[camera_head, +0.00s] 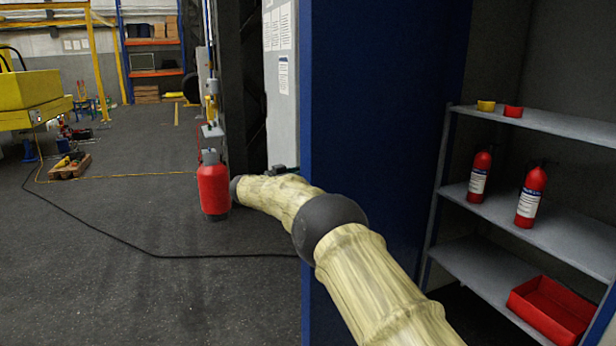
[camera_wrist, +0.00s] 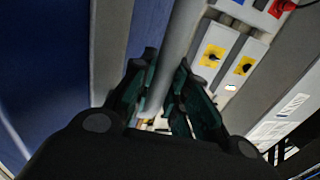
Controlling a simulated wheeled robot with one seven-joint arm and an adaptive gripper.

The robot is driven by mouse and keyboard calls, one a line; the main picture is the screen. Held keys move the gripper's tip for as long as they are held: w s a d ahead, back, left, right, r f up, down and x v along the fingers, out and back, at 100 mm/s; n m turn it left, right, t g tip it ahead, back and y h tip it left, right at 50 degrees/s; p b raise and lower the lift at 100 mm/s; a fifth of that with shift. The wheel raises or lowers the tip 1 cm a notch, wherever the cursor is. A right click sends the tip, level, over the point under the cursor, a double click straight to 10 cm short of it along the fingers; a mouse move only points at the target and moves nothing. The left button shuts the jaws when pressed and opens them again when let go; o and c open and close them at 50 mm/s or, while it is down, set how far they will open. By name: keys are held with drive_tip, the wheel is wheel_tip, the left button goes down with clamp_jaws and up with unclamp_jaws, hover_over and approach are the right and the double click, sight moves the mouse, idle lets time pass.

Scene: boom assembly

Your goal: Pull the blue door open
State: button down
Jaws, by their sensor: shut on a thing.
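The blue door (camera_head: 385,120) shows as a tall blue panel right of centre in the head view, with its vertical edge facing me. A blue surface (camera_wrist: 45,60) also fills the left of the wrist view. A grey bar-like handle (camera_wrist: 182,35) runs down between the fingers of my gripper (camera_wrist: 166,75). The dark green fingers are shut around the bar. I cannot tell how far the door stands open.
Grey shelves (camera_head: 560,125) with fire extinguishers (camera_head: 530,195) and a red bin (camera_head: 553,308) stand at the right. A red cylinder (camera_head: 213,188) stands on the floor beside my arm. Floor at left is mostly clear, with a cable.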

drive_tip(key=shift+d+r, duration=0.1)
drive_tip(key=c, duration=1.4)
unclamp_jaws()
drive_tip(key=shift+w, duration=0.1)
drive_tip(key=shift+o, duration=0.2)
drive_tip(key=v, duration=1.2)
drive_tip(key=shift+c, duration=0.3)
